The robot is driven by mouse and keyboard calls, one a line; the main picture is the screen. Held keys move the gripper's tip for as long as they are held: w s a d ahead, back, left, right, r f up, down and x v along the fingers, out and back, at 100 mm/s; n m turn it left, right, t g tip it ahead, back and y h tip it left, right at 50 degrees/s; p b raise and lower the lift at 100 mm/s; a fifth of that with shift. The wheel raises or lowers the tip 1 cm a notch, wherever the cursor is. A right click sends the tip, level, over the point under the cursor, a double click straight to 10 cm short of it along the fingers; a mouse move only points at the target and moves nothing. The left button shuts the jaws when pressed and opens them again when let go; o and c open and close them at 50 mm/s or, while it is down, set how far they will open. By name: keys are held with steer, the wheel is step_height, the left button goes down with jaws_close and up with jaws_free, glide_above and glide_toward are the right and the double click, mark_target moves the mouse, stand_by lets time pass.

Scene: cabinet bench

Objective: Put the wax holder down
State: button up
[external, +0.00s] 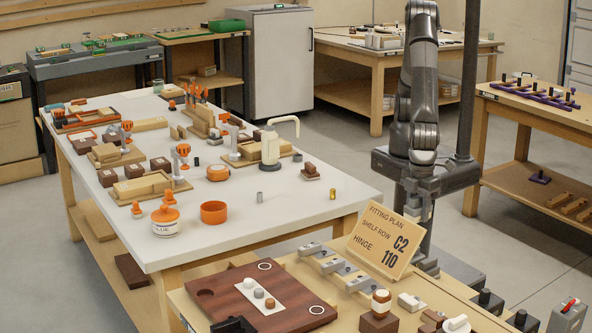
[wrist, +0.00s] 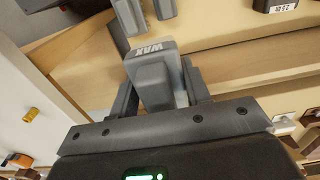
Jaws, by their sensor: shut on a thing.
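The wax holder (wrist: 155,82) is a grey block with "WAX" on its end. In the wrist view it sits between the two grey fingers of my gripper (wrist: 160,88), which is shut on it. In the external view my gripper (external: 419,207) points down behind the fitting plan sign, above the far edge of the front bench (external: 455,295). The holder is too small there to tell apart from the fingers.
The fitting plan sign (external: 385,242) stands upright close to my gripper. Grey hinge parts (external: 335,265), a brown board (external: 235,303) and small wooden blocks (external: 378,320) occupy the front bench. A crowded white table (external: 285,225) stands to the left, with bare surface at its near right.

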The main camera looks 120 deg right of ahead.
step_height(320, 180, up, 11)
steer(key=w+d+m, duration=0.3)
steer(key=w+d, duration=0.6)
steer(key=w, duration=0.1)
steer(key=m, duration=1.1)
glide_above(255, 188)
step_height(255, 188, down, 11)
steer(key=shift+f, duration=2.1)
